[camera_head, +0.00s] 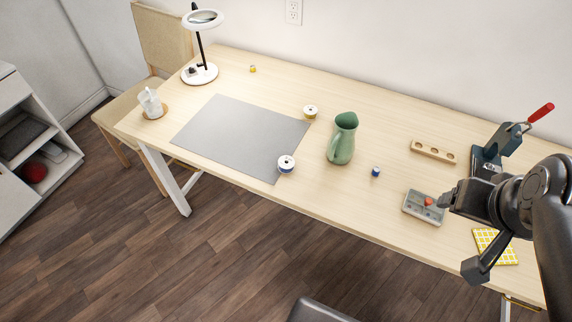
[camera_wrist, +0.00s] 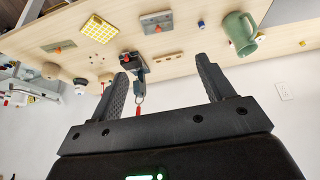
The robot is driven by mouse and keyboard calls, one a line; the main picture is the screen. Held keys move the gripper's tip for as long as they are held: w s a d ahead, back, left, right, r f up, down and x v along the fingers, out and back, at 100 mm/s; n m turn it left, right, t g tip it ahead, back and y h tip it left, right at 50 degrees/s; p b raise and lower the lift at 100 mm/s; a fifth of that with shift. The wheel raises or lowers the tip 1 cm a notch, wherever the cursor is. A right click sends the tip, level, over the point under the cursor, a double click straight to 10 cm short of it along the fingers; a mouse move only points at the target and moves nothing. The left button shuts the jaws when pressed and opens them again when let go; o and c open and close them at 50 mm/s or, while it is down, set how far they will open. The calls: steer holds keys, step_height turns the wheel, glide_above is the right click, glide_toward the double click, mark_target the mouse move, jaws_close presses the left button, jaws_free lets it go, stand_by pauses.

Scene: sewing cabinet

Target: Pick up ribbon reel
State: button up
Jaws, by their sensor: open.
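Two reels lie on the table in the head view. I cannot tell which one is the ribbon reel. My gripper (camera_head: 456,235) is at the right, well away from both reels. In the wrist view its two fingers (camera_wrist: 165,88) are spread with nothing between them. The wrist view is tilted, and the reels are not clear there.
A green pitcher (camera_head: 342,140) stands right of the reels, with a small blue spool (camera_head: 376,171) beyond it. A grey tray (camera_head: 423,207), a wooden holder (camera_head: 433,151) and a red-handled press (camera_head: 497,142) are near my arm. A lamp (camera_head: 200,73) stands far left.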

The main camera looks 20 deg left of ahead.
steer(key=w+a+m+g+y, duration=0.1)
steer(key=w+a+g, duration=0.1)
steer(key=w+a, duration=0.8)
steer(key=m+g, duration=0.3)
steer(key=m, duration=0.1)
glide_above(286, 160)
steer(key=f, duration=2.6)
steer(key=shift+s+d+f, duration=0.1)
steer(key=shift+s+f, duration=0.15)
steer(key=shift+f, duration=0.1)
steer(key=shift+s+d+f, duration=0.1)
steer(key=shift+f, duration=2.6)
steer(key=shift+c, duration=0.3)
